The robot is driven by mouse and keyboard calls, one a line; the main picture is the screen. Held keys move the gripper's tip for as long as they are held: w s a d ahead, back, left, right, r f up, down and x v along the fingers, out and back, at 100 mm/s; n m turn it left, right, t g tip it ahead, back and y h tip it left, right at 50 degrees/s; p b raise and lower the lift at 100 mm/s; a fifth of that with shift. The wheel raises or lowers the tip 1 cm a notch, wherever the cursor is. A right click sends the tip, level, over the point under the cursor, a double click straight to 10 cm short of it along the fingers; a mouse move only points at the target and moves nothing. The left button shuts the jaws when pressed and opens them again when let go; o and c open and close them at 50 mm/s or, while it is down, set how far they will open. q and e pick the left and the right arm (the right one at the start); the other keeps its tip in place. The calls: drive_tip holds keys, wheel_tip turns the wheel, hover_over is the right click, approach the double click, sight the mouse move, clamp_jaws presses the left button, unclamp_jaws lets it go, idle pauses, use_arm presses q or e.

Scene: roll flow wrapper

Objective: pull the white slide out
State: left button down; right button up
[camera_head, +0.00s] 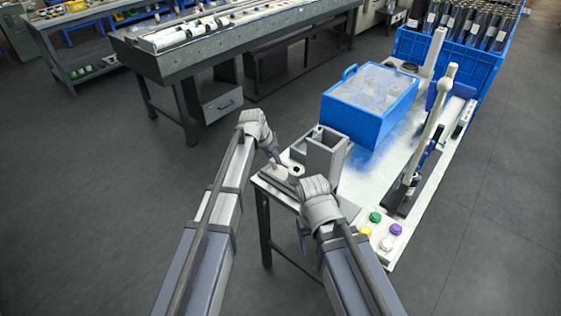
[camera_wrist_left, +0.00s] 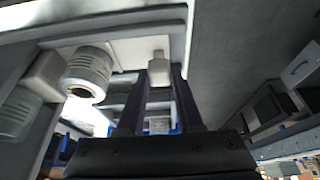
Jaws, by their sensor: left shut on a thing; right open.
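The white slide (camera_head: 280,173) sits at the near left corner of the work table, by a grey base plate. My left gripper (camera_head: 277,160) reaches down to it from above and is shut on it. In the left wrist view the white slide's knob (camera_wrist_left: 159,70) shows between the two dark fingers of my left gripper (camera_wrist_left: 162,78). How far the slide is out cannot be told. My right gripper (camera_head: 303,241) is open and empty, low in front of the table's near edge.
A white ring-shaped part (camera_head: 296,171) and a grey upright box (camera_head: 322,152) stand right beside the slide. A blue bin (camera_head: 352,118) stands behind. Coloured knobs (camera_head: 375,217) lie to the right on the white table (camera_head: 352,190). Left of the table is open floor.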

use_arm(q)
drive_tip(key=shift+w+a, duration=0.15)
drive_tip(key=shift+a, duration=0.1)
drive_tip(key=c, duration=0.6)
unclamp_jaws()
drive_tip(key=shift+o, duration=0.2)
drive_tip(key=shift+s+r+p, duration=0.2)
drive_tip(key=shift+r+p, duration=0.35)
drive_tip(key=shift+p, duration=0.05)
drive_tip(key=p+v, duration=0.6)
drive_tip(key=shift+a+r, duration=0.2)
drive_tip(key=shift+r, duration=0.05)
drive_tip(key=shift+s, duration=0.1)
